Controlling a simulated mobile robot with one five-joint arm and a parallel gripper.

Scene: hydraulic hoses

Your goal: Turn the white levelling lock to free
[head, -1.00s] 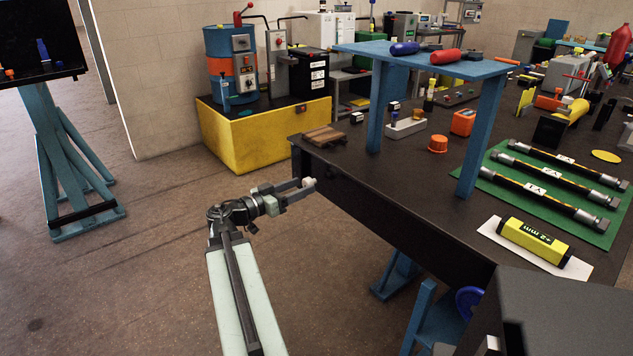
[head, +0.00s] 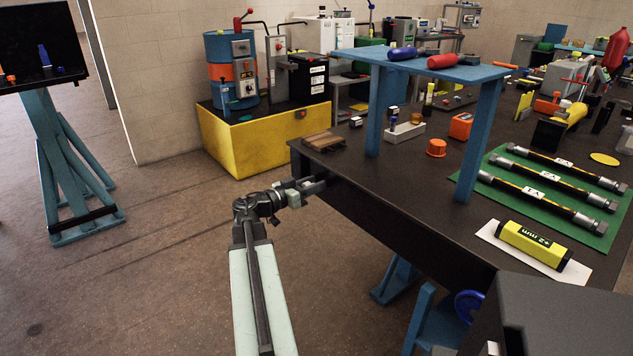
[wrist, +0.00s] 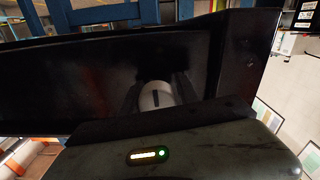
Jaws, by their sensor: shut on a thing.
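The white levelling lock (wrist: 150,97) is a small round knob with a dark line across its face, upright in the wrist view. It sits on the dark side face of the workbench. My gripper (wrist: 158,92) has one finger on each side of it and is shut on it. In the head view my gripper (head: 322,184) reaches the bench's side near its left corner, and I cannot make out the lock there. The free and locked marks do not show.
The dark workbench (head: 400,205) carries a blue raised shelf (head: 430,66), a wooden block (head: 324,140), an orange cap (head: 436,147) and hoses on a green mat (head: 496,190). A yellow-sided plinth (head: 250,145) stands behind. The floor (head: 150,260) left of my arm is clear.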

